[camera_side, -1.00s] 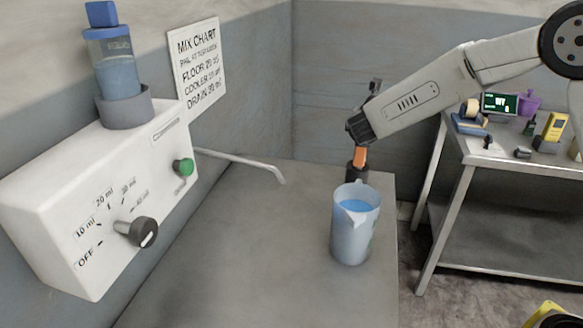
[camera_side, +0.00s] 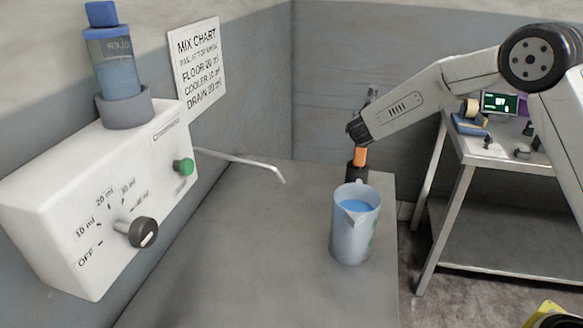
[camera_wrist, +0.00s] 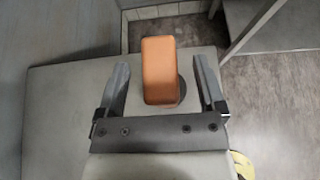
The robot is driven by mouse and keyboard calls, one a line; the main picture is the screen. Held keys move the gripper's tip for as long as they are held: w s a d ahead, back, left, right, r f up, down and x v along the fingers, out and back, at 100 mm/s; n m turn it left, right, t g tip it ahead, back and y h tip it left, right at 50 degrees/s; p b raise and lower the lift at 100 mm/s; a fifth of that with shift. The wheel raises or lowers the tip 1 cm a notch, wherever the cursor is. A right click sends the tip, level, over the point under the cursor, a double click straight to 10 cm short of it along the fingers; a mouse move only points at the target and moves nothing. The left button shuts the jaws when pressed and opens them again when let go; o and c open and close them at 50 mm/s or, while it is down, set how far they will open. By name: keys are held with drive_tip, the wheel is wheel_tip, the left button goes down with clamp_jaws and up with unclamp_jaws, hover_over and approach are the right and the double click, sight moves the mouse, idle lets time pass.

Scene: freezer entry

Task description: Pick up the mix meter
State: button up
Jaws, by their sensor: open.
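An orange block, apparently the mix meter (camera_wrist: 159,72), stands between the two fingers of my gripper (camera_wrist: 161,64) in the wrist view. The fingers are apart, with a gap visible on each side of the block. In the side view the orange body (camera_side: 360,156) stands upright above a dark base or holder (camera_side: 357,177) at the back of the grey counter, just behind the jug. My gripper end (camera_side: 358,130) is directly above it there. The fingertips are hard to make out in that view, and the jug hides the lower part of the base.
A jug of blue liquid (camera_side: 354,230) stands on the counter (camera_side: 250,240) in front of the meter. A white dispenser (camera_side: 70,200) with a dial and a thin spout (camera_side: 240,161) is at left. A metal table (camera_side: 470,160) with small items is at right.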

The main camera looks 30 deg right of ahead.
drive_tip(key=shift+w+d+f, duration=0.35)
drive_tip(key=shift+w+d, duration=0.05)
clamp_jaws()
idle(0.4)
